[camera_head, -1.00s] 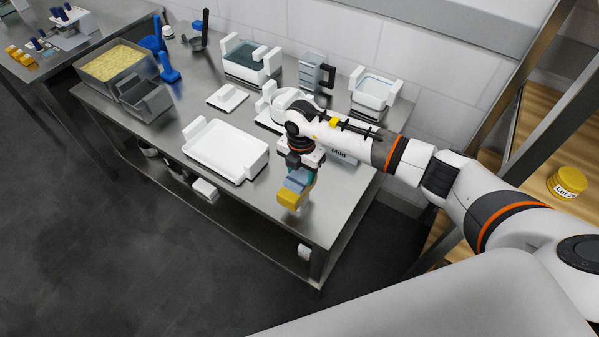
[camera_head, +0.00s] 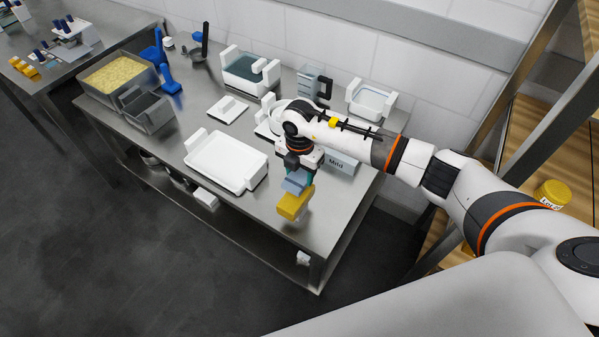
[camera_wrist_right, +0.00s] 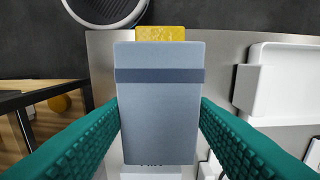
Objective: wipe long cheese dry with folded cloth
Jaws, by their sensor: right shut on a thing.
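The folded cloth, blue-grey with a darker stripe, fills the middle of the right wrist view (camera_wrist_right: 158,115). It also shows in the head view (camera_head: 296,182). My right gripper (camera_wrist_right: 159,118), with teal fingers, is shut on it from both sides. In the head view my right gripper (camera_head: 297,172) is over the table's near right part. The long yellow cheese (camera_head: 294,203) lies just beyond the cloth toward the table's front edge; its end shows past the cloth in the wrist view (camera_wrist_right: 160,33). The cloth hides the rest, and I cannot tell whether they touch. My left gripper is not in view.
A white tray (camera_head: 226,162) is on the steel table (camera_head: 250,215) left of my gripper. A sign reading Mild (camera_head: 340,163) stands behind it. White-handled moulds (camera_head: 250,72) are at the back. A wooden shelf (camera_head: 525,165) with a yellow round cheese (camera_head: 553,193) is at right.

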